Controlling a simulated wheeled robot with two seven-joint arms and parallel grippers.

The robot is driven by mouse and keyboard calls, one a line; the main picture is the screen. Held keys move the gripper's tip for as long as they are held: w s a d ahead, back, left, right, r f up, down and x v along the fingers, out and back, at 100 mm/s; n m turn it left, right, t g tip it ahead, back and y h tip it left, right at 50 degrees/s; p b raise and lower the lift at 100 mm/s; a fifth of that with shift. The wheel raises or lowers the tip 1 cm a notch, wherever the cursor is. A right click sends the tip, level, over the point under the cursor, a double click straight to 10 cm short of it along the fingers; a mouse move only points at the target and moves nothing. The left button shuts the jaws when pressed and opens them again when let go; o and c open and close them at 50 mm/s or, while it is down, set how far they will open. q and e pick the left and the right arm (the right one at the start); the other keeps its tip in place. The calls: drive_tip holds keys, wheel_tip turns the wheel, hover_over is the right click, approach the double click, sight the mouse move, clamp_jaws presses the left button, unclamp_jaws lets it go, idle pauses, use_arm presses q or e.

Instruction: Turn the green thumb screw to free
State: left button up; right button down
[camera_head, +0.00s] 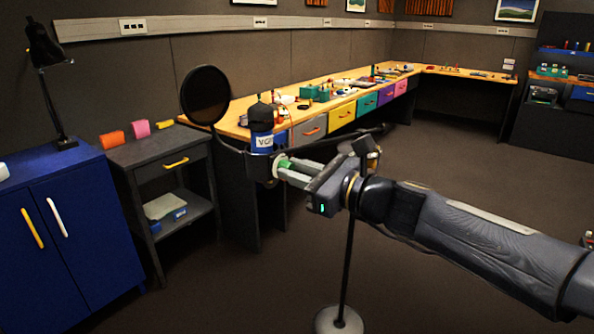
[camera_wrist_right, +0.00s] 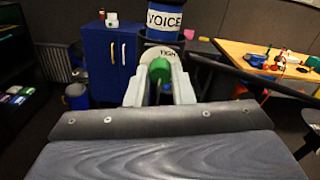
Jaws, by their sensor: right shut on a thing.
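The green thumb screw (camera_head: 286,163) sits just below a microphone (camera_head: 262,117) with a dark top and a blue band. My right gripper (camera_head: 284,170) reaches in from the right and is shut on the screw. In the right wrist view the green screw (camera_wrist_right: 160,71) lies between the two pale fingers. Behind it is a pale round plate (camera_wrist_right: 167,50) with partly hidden lettering that looks like "TIGHT". The microphone's label reads "VOICE" in the right wrist view (camera_wrist_right: 165,20). The fingers hide the screw's sides. My left gripper is not in view.
A round dark pop filter (camera_head: 205,95) stands left of the microphone. A dark stand pole drops to a pale round base (camera_head: 338,322). A blue cabinet (camera_head: 60,225) and grey side table (camera_head: 165,150) are at left. A long cluttered workbench (camera_head: 330,105) runs behind.

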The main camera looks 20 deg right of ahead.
drive_tip(key=c, duration=1.3)
unclamp_jaws()
drive_tip(key=shift+o, duration=0.2)
drive_tip(key=v, duration=0.7)
drive_tip(key=shift+s+d+p, duration=0.25)
drive_tip(key=shift+s+p, duration=0.05)
drive_tip(key=shift+p, duration=0.1)
